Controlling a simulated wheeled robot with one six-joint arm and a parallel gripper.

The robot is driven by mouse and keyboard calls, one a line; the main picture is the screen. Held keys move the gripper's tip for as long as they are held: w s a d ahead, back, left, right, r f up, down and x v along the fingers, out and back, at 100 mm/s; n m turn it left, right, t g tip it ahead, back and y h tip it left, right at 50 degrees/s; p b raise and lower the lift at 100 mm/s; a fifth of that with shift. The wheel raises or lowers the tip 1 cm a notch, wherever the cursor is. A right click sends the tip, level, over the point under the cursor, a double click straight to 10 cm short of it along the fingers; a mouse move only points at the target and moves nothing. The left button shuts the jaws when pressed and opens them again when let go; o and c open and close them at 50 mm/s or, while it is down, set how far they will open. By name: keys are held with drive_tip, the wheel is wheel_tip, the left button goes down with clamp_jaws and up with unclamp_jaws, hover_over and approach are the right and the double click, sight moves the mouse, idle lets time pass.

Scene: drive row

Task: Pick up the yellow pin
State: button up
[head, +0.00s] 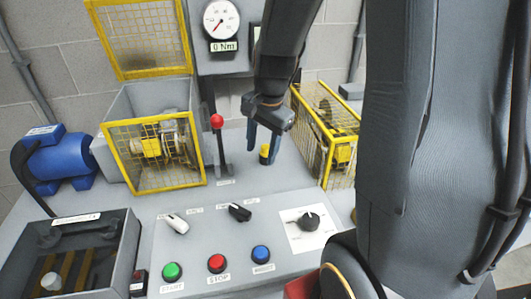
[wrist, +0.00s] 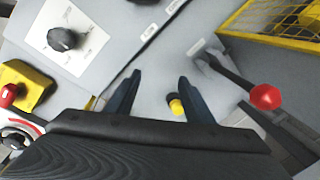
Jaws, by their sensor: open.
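The yellow pin (head: 265,154) is a small yellow cylinder with a dark band, on the grey bench top behind the control panel. My gripper (head: 262,148) points down over it with its two dark blue fingers apart and nothing held. In the wrist view the pin (wrist: 176,105) shows between the fingers of my gripper (wrist: 160,78), close to the right finger and well clear of the left one. I cannot tell whether that finger touches it.
A lever with a red knob (head: 217,122) stands just left of my gripper; its knob (wrist: 265,97) is at the right in the wrist view. A yellow mesh guard (head: 325,135) is close on the right. The control panel (head: 190,250) lies in front.

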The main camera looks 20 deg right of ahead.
drive_tip(key=w+d+f+m, duration=0.1)
drive_tip(key=w+d+m, duration=0.3)
drive_tip(key=w+m, duration=0.25)
drive_tip(key=m+t+y+b, duration=0.1)
drive_tip(key=m+b, duration=0.1)
drive_tip(key=m, duration=0.8)
approach(266, 146)
drive_tip(key=w+f, duration=0.1)
drive_tip(key=f, duration=0.1)
drive_tip(key=shift+w+f+p, duration=0.2)
drive_tip(key=shift+f+p, duration=0.15)
drive_tip(key=shift+f, duration=0.2)
drive_tip(key=shift+s+p+x, duration=0.15)
drive_tip(key=shift+p+x, duration=0.25)
drive_tip(key=shift+x, duration=1)
drive_tip(key=shift+s+p+x, duration=0.1)
drive_tip(key=shift+p+x, duration=0.25)
drive_tip(key=shift+x, duration=1.05)
drive_tip(key=shift+a, duration=0.2)
drive_tip(key=c, duration=1.1)
